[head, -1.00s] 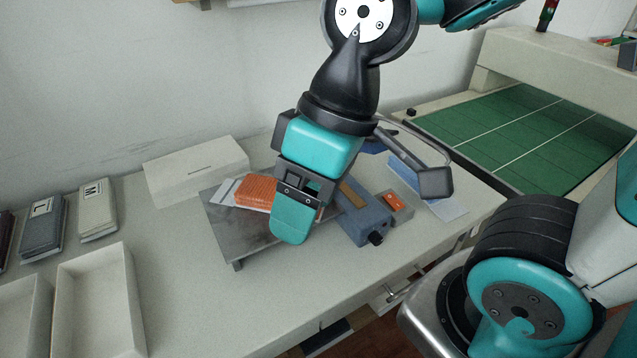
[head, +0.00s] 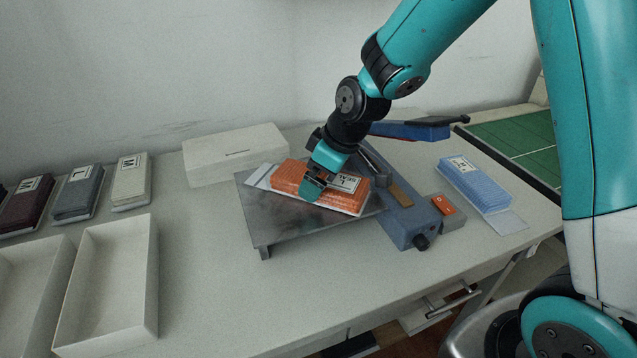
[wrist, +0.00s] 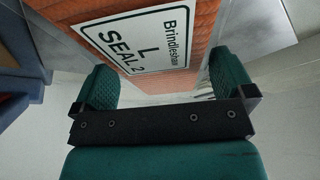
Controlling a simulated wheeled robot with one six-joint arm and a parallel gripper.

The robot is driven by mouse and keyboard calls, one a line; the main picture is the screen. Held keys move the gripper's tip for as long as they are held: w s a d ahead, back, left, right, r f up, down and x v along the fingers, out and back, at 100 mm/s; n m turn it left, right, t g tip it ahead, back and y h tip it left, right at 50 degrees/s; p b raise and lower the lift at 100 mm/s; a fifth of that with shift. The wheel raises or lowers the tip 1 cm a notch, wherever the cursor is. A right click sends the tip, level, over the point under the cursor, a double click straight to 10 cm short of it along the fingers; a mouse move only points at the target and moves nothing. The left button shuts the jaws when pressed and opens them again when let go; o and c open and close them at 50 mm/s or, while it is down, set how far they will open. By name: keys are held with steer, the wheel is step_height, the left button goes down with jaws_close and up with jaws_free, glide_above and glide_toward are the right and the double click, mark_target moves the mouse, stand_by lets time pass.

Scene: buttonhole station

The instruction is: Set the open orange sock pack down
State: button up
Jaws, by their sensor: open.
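The orange sock pack (head: 290,178) lies on the grey metal plate (head: 290,222), its clear wrapper flap sticking out at the left. Its white label (head: 346,183) faces up; in the wrist view the label (wrist: 143,38) reads "Brindleshaw L SEAL 2". My gripper (head: 313,188) is over the pack, low at its near side. In the wrist view my gripper (wrist: 163,82) is open, with one finger at each side of the orange pack (wrist: 185,70). I cannot tell whether the fingers touch it.
A blue sealer (head: 400,215) with a raised arm stands right of the plate, beside an orange switch (head: 443,204). A blue pack (head: 475,186) lies further right. A white box (head: 234,155) is behind; an empty tray (head: 108,290) and several packs are left. The front table is clear.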

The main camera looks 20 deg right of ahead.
steer(key=shift+x, duration=0.8)
steer(key=c, duration=0.8)
steer(key=shift+r, duration=0.15)
